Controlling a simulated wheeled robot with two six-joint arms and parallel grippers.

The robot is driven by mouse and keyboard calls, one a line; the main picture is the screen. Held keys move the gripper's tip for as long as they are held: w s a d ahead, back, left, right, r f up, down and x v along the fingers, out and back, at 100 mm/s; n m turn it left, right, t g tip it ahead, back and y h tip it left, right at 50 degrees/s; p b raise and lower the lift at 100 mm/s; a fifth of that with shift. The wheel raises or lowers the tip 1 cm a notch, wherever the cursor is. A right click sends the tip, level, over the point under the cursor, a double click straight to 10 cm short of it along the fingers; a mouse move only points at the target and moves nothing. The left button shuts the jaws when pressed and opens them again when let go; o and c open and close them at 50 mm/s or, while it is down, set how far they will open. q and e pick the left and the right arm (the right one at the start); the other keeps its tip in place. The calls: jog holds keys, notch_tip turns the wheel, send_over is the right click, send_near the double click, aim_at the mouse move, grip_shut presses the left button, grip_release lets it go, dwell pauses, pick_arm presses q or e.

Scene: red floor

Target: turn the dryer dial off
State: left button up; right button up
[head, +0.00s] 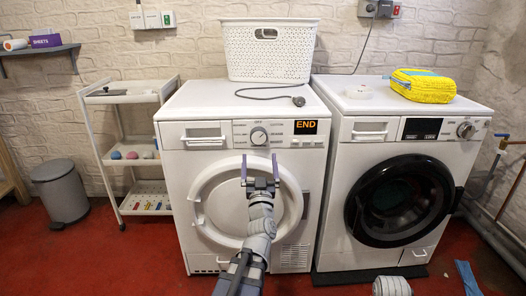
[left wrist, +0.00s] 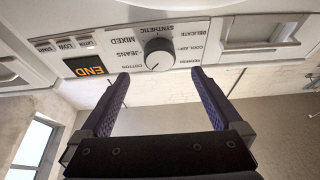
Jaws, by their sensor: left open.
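The dryer (head: 230,268) is the white machine on the left, with a round white door. Its dial (head: 258,136) is a silver-grey knob in the middle of the control panel. The dial shows closer, upside down, in the left wrist view (left wrist: 158,54), ringed by programme labels such as COTTON, JEANS and SYNTHETIC. A small mark shows near its rim. The orange END display (head: 305,127) is lit. My left gripper (head: 260,162) is open and empty, just below the dial in the head view and apart from it. Its fingers (left wrist: 160,76) are spread wider than the knob. My right gripper is out of view.
A washer (head: 350,245) with a dark door stands to the right. A white basket (head: 268,75) and a grey cable (head: 298,101) lie on the dryer top. A yellow bag (head: 423,92) sits on the washer. A white cart (head: 125,163) and a grey bin (head: 62,194) stand left.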

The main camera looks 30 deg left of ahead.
aim_at(259, 140)
pick_arm(q)
jog(key=shift+p+x, duration=1.5)
jog(key=shift+x, duration=2.45)
jog(key=c, duration=1.4)
